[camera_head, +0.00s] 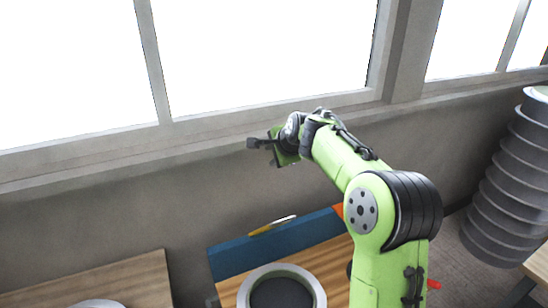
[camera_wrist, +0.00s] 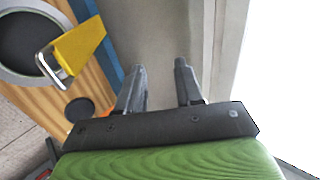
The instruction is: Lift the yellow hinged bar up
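The yellow hinged bar (camera_head: 262,230) shows in the head view as a thin strip with a pale edge, at the top of a blue panel (camera_head: 228,262). In the wrist view the yellow bar (camera_wrist: 82,46) is at the upper left, with a shiny metal bracket (camera_wrist: 47,66) at its near end. My gripper (camera_head: 254,143) is raised in front of the wall, above the bar in the head view and apart from it. In the wrist view my gripper (camera_wrist: 160,76) has its two dark fingers spread with nothing between them. The bar's hinge cannot be made out.
A wooden bench top with a round grey-rimmed mould (camera_head: 312,278) lies in front of the blue panel. Another wooden top (camera_head: 140,280) is at lower left. A tall ribbed grey stack (camera_head: 500,190) stands at right. The wall and window ledge (camera_head: 100,150) are close behind my gripper.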

